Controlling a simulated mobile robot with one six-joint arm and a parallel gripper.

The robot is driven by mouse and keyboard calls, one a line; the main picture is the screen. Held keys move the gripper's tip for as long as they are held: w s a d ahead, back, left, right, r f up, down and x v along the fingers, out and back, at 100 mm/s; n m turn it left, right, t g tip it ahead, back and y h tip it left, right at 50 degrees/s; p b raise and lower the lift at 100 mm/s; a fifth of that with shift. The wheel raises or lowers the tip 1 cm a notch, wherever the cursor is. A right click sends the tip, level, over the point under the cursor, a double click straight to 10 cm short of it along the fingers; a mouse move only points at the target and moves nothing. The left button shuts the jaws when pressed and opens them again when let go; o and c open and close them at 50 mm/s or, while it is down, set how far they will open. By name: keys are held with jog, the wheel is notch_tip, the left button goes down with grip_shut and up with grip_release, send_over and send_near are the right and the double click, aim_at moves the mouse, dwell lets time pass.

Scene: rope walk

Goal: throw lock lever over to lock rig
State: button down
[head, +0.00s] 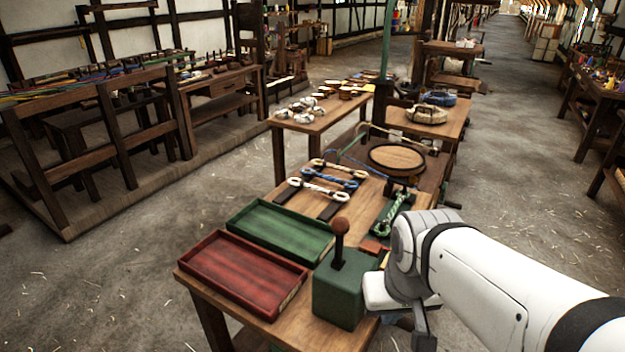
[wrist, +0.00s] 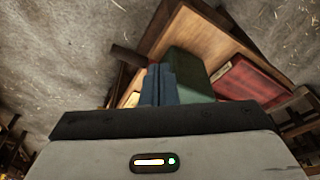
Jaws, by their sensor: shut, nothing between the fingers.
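A green block-shaped housing (head: 341,293) stands at the near right corner of the wooden table. A dark upright lever (head: 338,252) with a brown ball knob (head: 340,225) rises from its top. My gripper is beside the housing's right side, apart from the lever, its fingers mostly hidden in the head view. In the wrist view my blue-grey fingers (wrist: 158,84) are together and empty, with the green housing (wrist: 188,77) just right of them. A dark bar (wrist: 130,56) shows beyond the fingers; I cannot tell what it belongs to. The lever is not clear in the wrist view.
A red tray (head: 245,268) and a green tray (head: 280,228) lie left of the housing. Rope pieces (head: 325,188) lie on dark strips behind, and a green fixture with rope (head: 390,215) lies right. A round board (head: 397,158) is farther back. The floor right is open.

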jog(key=shift+s+d+r, duration=0.1)
jog(key=w+a+r+n+p, duration=0.1)
jog(key=w+a+r+n, duration=0.3)
jog(key=n, duration=0.5)
jog(key=w+a+r+n+g+p, duration=0.1)
jog(key=w+a+r+n, duration=0.3)
jog(key=n, duration=0.5)
jog(key=w+a+r+n+g+p, duration=0.1)
jog(key=w+a+r+n, duration=0.3)
jog(key=w+r+n, duration=0.2)
notch_tip(320, 180, up, 2)
jog(key=n, duration=0.3)
jog(key=shift+w+h, duration=0.35)
jog(key=shift+h, duration=0.05)
jog(key=shift+f, duration=0.1)
jog(key=w+d+f, duration=0.1)
jog(key=f, duration=0.4)
jog(key=w+d+f+p, duration=0.1)
jog(key=w+d+f, duration=0.1)
jog(key=f, duration=0.3)
jog(key=shift+d+f+p, duration=0.3)
